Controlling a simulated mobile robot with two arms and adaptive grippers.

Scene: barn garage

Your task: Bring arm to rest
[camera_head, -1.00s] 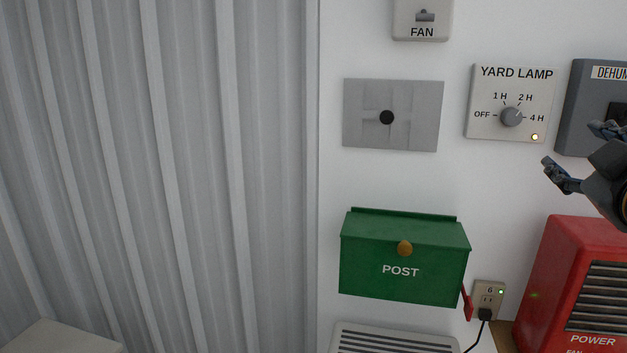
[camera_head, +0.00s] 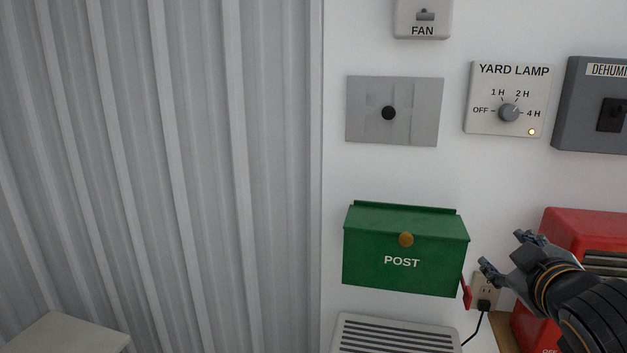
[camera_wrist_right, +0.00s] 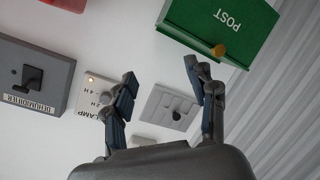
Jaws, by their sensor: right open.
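My right gripper (camera_head: 505,252) is in the lower right of the head view, in front of the wall between the green post box and the red heater. Its two fingers are spread apart with nothing between them. My right arm comes in from the lower right corner. My left gripper is not in view.
The green post box (camera_head: 403,261) hangs left of the gripper, the outlet (camera_head: 486,290) with a plugged cord is just behind it. The red heater (camera_head: 571,229) is partly hidden by my arm. The yard lamp dial (camera_head: 508,112) and dehumidifier box (camera_head: 583,105) are above.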

